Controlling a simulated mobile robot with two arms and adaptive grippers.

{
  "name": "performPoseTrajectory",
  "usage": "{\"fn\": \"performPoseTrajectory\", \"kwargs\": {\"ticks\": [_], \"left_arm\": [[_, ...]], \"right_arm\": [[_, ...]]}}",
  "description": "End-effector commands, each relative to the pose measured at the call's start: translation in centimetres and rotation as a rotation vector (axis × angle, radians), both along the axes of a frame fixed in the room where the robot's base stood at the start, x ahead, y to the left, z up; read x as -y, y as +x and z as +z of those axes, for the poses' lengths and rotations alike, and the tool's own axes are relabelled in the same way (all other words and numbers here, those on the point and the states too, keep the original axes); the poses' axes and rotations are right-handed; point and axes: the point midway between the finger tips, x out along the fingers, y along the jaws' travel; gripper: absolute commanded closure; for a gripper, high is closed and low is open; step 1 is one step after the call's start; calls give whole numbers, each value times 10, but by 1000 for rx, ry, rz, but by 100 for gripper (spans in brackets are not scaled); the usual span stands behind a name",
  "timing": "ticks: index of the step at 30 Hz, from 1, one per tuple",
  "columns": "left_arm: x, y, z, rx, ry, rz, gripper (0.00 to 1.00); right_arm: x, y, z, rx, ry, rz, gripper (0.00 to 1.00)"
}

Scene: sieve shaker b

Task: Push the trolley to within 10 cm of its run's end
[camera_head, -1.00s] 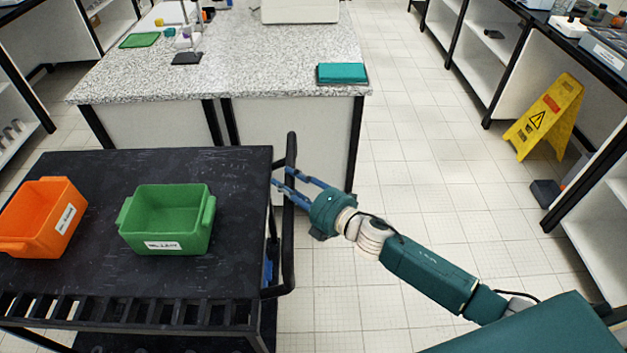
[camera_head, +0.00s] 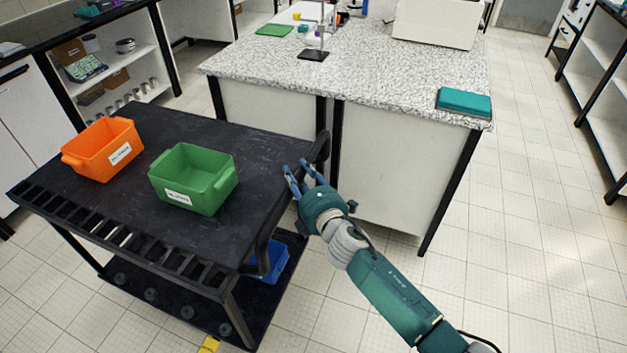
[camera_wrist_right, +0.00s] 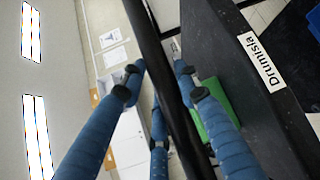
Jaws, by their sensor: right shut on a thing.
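The trolley (camera_head: 255,165) is black, with a slotted near edge, a lower shelf and a curved black push handle (camera_head: 318,150) at its right end. My right gripper (camera_head: 297,172) is at that handle. In the right wrist view the blue fingers (camera_wrist_right: 160,90) lie on both sides of the black handle bar (camera_wrist_right: 168,75), shut on it. A white label reading "Drumisla" (camera_wrist_right: 262,62) shows on the trolley's end there. An orange bin (camera_head: 104,150) and a green bin (camera_head: 193,178) stand on the trolley's top. My left gripper is out of view.
A speckled bench (camera_head: 380,85) stands just behind the trolley, its near corner close to the handle. A teal folder (camera_head: 463,102) lies on it. A blue bin (camera_head: 270,262) sits on the lower shelf. Shelving (camera_head: 125,65) stands at the left. Tiled floor (camera_head: 530,240) is open at the right.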

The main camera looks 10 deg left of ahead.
Motion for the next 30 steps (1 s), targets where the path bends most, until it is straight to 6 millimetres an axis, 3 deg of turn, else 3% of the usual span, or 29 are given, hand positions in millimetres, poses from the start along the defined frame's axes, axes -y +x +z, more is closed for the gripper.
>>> {"fn": "performPoseTrajectory", "kwargs": {"ticks": [15,16,18,30], "left_arm": [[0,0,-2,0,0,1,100],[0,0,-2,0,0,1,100],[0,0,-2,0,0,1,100],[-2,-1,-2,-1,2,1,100]], "right_arm": [[-8,1,-3,-8,3,-2,100],[-8,1,-3,-9,3,-2,65],[-7,1,-3,-7,3,-2,51],[-4,-1,-1,-3,-1,-3,49]]}}
